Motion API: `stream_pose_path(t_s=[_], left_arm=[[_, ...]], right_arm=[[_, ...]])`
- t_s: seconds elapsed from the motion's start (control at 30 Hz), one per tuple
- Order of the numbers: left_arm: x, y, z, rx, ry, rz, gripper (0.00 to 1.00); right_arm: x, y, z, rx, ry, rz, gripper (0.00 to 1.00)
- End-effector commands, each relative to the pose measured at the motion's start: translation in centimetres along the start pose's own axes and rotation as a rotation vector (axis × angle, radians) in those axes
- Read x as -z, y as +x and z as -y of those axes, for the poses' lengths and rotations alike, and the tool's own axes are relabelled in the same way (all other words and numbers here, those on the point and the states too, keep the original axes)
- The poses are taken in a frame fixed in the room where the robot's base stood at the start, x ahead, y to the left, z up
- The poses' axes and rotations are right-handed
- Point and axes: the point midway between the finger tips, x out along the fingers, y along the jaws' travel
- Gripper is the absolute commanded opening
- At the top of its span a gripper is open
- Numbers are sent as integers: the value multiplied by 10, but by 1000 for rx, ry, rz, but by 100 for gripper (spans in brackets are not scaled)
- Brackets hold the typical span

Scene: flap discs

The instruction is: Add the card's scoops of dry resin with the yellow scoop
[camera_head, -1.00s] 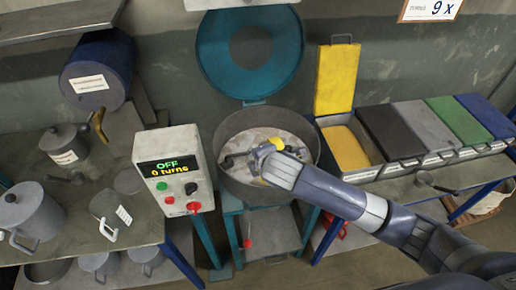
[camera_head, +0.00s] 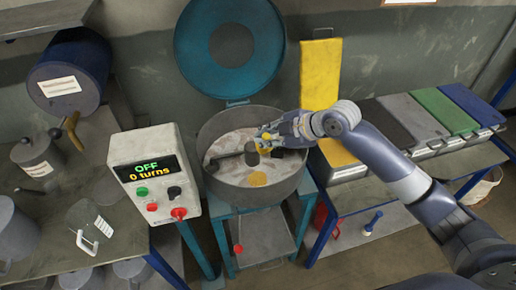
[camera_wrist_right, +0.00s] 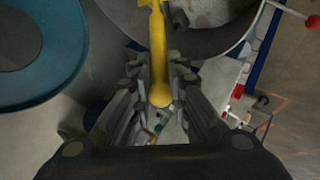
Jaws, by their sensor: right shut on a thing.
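My right gripper (camera_head: 268,138) is shut on the yellow scoop and holds it above the round mixing pan (camera_head: 212,180). In the right wrist view the scoop's yellow handle (camera_wrist_right: 158,55) runs between the fingers, and its far end is cut off by the frame. A small yellow patch (camera_head: 257,179) lies in the pan on the pale grey contents. The yellow bin (camera_head: 336,153) has its yellow lid (camera_head: 320,75) standing open, and my right arm hides part of it. Only the bottom edge of the card (camera_head: 408,2) shows at the top. My left gripper is out of view.
A control box (camera_head: 150,170) left of the pan reads OFF and 0 turns. The pan's teal lid (camera_head: 230,45) stands raised behind it. Closed grey, green and blue bins line the right bench. Pots and a drum (camera_head: 68,70) stand on the left.

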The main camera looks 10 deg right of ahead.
Motion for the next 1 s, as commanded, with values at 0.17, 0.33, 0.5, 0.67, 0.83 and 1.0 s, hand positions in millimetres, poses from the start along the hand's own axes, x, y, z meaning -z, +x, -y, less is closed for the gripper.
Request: stream_pose_path(t_s=[0.17,0.33,0.5,0.67,0.83,1.0], left_arm=[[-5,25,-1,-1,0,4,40],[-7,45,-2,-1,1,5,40],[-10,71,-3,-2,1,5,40],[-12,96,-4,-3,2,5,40],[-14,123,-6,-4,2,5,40],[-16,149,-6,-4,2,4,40]], right_arm=[[-18,-4,-7,12,97,-94,0],[-35,-7,-13,27,194,-188,0],[-51,-11,-20,40,298,-297,0],[-66,-16,-27,54,392,-395,0],[-80,-19,-32,71,491,-496,0],[-94,-19,-34,85,584,-591,0]])
